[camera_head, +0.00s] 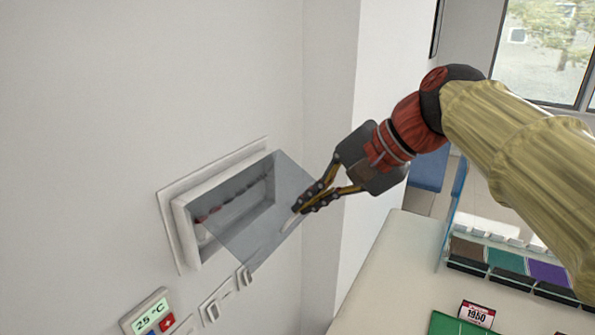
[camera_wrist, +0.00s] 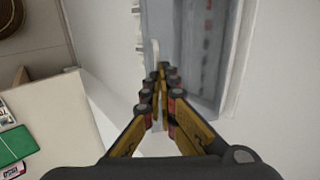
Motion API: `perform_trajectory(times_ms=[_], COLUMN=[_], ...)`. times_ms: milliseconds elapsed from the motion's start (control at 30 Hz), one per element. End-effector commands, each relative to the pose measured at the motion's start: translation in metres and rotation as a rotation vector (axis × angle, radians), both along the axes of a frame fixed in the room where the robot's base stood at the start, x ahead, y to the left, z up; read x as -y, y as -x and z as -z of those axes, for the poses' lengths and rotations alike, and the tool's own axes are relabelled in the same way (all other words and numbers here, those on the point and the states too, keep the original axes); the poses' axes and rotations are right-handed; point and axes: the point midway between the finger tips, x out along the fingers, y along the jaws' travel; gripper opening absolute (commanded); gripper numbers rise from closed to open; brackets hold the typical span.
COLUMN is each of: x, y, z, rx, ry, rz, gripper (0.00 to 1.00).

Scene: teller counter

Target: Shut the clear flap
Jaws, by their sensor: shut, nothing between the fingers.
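The clear flap (camera_head: 262,217) stands open, sticking out from a white wall box (camera_head: 187,226) in the head view. Through it, a row of small red and dark switches shows inside the box. My gripper (camera_head: 298,209) is shut and empty, with its fingertips at the flap's outer right edge, by a pale tab (camera_head: 289,222). I cannot tell whether they touch. In the wrist view my shut fingertips (camera_wrist: 162,70) point toward the flap (camera_wrist: 172,35) and the pale tab (camera_wrist: 154,52).
Below the box are a thermostat (camera_head: 150,316) reading 25 °C and several wall switches (camera_head: 210,311). At the right, a counter (camera_head: 385,290) holds a green mat (camera_head: 455,325), a 1950 sign (camera_head: 477,313) and a coloured tray rack (camera_head: 505,262). A wall corner stands behind my gripper.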

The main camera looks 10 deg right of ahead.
Motion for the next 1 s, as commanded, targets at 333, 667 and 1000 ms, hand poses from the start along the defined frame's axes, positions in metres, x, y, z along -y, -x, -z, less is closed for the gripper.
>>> perform_trajectory(times_ms=[333,667,1000], x=[-0.005,-0.017,-0.035], y=[-0.005,-0.013,-0.026], z=[0.043,0.072,0.095], rx=[0.135,0.263,0.386], ry=[-0.174,-0.338,-0.498], rz=[0.002,0.001,-0.003], gripper=[0.0,0.0,0.0])
